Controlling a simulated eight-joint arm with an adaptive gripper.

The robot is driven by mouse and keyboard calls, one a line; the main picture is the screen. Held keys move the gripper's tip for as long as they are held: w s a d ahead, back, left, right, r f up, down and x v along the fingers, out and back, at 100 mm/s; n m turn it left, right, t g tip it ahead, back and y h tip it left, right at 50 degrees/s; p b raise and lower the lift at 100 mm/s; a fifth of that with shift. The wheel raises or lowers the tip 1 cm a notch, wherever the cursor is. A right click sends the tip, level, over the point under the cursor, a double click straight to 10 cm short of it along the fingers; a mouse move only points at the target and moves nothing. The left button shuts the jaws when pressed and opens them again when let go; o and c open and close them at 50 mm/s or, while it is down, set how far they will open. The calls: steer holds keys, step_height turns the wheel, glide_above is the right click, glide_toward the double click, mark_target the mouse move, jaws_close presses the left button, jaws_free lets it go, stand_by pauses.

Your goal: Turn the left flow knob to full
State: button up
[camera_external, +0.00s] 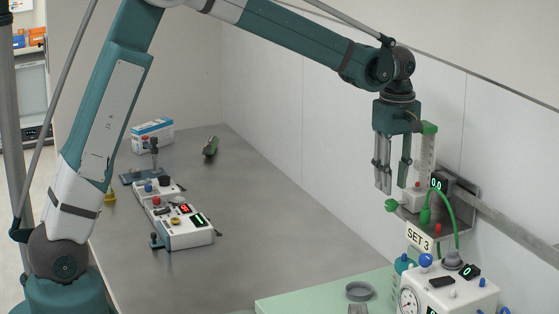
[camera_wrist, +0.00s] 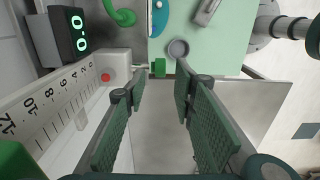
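A flowmeter (camera_external: 427,155) with a clear scaled tube and a green cap is mounted at the wall on the right. Its scale (camera_wrist: 50,112) shows large in the wrist view. A green knob (camera_external: 392,206) sticks out from its white base; it also shows in the wrist view (camera_wrist: 159,68). A small display (camera_wrist: 74,30) beside it reads 0.0. My gripper (camera_external: 394,189) points down, open and empty, just above the knob. In the wrist view its fingertips (camera_wrist: 158,90) lie either side of the line to the knob, apart from it. Only one such knob is plain to see.
A white machine (camera_external: 450,295) with a gauge, blue knob and "SET 3" sign (camera_external: 419,238) stands below; a green hose (camera_external: 452,215) rises from it. A grey dish (camera_external: 360,291) sits on the green surface (camera_external: 290,300). Other devices (camera_external: 178,225) stand left on the bench.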

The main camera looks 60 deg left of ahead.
mark_target(391, 200)
steer(key=shift+f, duration=2.55)
steer(key=c, duration=0.8)
